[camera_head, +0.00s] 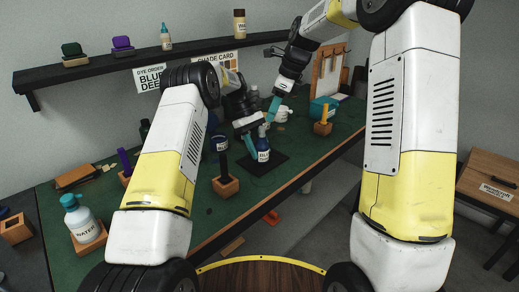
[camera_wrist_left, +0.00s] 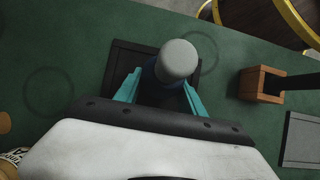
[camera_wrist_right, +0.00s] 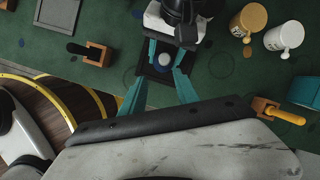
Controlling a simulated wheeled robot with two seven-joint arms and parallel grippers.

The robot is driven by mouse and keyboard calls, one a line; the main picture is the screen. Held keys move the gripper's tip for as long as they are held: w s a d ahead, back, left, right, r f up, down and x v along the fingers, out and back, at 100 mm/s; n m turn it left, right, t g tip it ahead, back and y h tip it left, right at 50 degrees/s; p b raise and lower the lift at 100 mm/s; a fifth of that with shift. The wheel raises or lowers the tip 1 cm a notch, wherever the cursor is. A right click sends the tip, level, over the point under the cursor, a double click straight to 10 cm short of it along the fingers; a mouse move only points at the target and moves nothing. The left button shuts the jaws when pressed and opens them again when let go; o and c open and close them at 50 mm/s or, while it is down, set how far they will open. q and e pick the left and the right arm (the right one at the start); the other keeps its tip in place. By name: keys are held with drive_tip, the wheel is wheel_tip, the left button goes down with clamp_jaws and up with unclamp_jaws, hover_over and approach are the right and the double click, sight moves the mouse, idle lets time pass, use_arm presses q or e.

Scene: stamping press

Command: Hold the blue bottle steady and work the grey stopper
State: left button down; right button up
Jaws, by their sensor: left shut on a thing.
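The blue bottle (camera_head: 263,152) stands upright on a dark square mat (camera_head: 281,162) on the green bench, its white label facing me. Its rounded grey stopper (camera_wrist_left: 178,58) sits on top in the left wrist view, and shows as a pale disc (camera_wrist_right: 165,59) in the right wrist view. My left gripper (camera_head: 254,141) is shut on the bottle, with teal fingers on both sides of its body below the stopper. My right gripper (camera_head: 272,110) is above the bottle. Its teal fingers are apart in the right wrist view (camera_wrist_right: 163,90), with nothing between them close up.
A wooden block with a dark handle (camera_head: 226,185) stands left of the bottle, and one with an orange handle (camera_head: 323,126) stands to the right. A teal box (camera_head: 322,108) and white mug (camera_head: 284,114) are behind. A water bottle (camera_head: 80,218) stands at the near left.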

sight(264, 127)
use_arm(q)
drive_tip(key=shift+f, duration=0.25)
use_arm(e)
drive_tip(key=shift+w+a+f+m, duration=0.3)
drive_tip(key=shift+w+f+m, duration=0.1)
drive_tip(key=shift+w+f, duration=0.15)
drive_tip(key=shift+w+a+f+m, duration=0.3)
drive_tip(key=shift+w+f+m, duration=0.1)
drive_tip(key=shift+f, duration=0.2)
drive_tip(key=shift+x, duration=2.35)
drive_tip(key=shift+c, duration=0.3)
clamp_jaws()
use_arm(q)
drive_tip(key=shift+a, duration=0.1)
use_arm(e)
drive_tip(key=shift+r, duration=0.35)
drive_tip(key=shift+r, duration=2.45)
